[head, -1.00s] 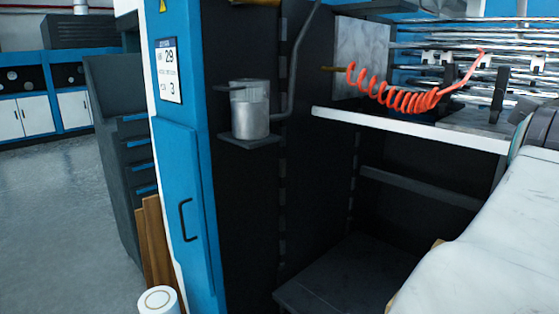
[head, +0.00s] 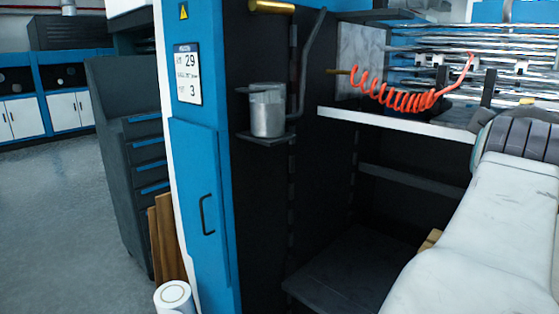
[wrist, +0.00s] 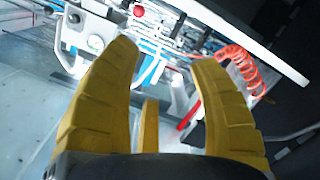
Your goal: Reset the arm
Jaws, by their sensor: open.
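My gripper (wrist: 165,58) has two yellow ribbed fingers, spread well apart, in the wrist view. Nothing is held between them. Past the fingertips the wrist view shows metal bars, white brackets and a small red ball (wrist: 139,11). An orange-red coiled hose (wrist: 240,68) shows beyond the right finger, apart from it as far as I can tell. My gripper does not show in the head view.
In the head view, a blue machine panel (head: 205,200) stands left of a metal can (head: 268,112) on a small bracket. The coiled hose (head: 400,95) lies above a white-edged shelf (head: 395,122). A white roll (head: 174,297) is at bottom left. Floor (head: 70,210) beyond is clear.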

